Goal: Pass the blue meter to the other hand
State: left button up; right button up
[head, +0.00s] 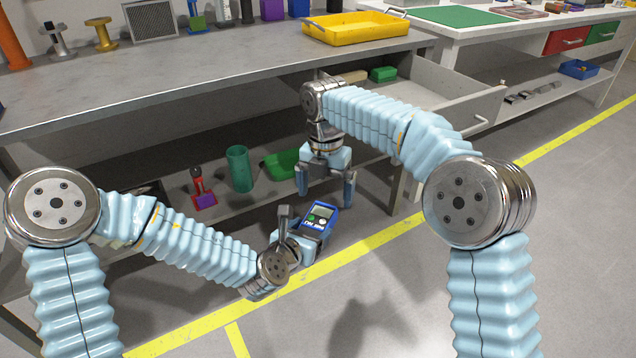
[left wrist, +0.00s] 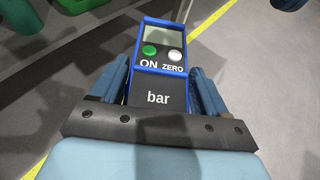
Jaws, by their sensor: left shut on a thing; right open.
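The blue meter (head: 319,220) has a grey display, a green button and a white button. My left gripper (head: 308,236) is shut on it and holds it in the air in front of the bench. In the left wrist view the meter (left wrist: 160,70) sits between the two fingers, with "ON", "ZERO" and "bar" readable. My right gripper (head: 326,190) is open and empty, pointing down, just above and behind the meter in the head view. The two are apart.
The grey workbench (head: 200,80) runs behind my arms, with a yellow tray (head: 355,38) on top. An open drawer (head: 455,105) juts out at right. A green cup (head: 239,168) and a green bin (head: 281,164) stand on the lower shelf. The floor in front is clear.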

aim_at(318, 218)
pick_arm(q)
jog(key=shift+r, duration=0.15)
pick_arm(e)
jog(key=shift+t, duration=0.3)
jog(key=f, duration=0.4)
jog(key=w+a+f, duration=0.1)
jog(key=f, duration=0.6)
jog(key=shift+w+a+f, duration=0.35)
jog(key=shift+w+f, duration=0.05)
jog(key=shift+c, duration=0.3)
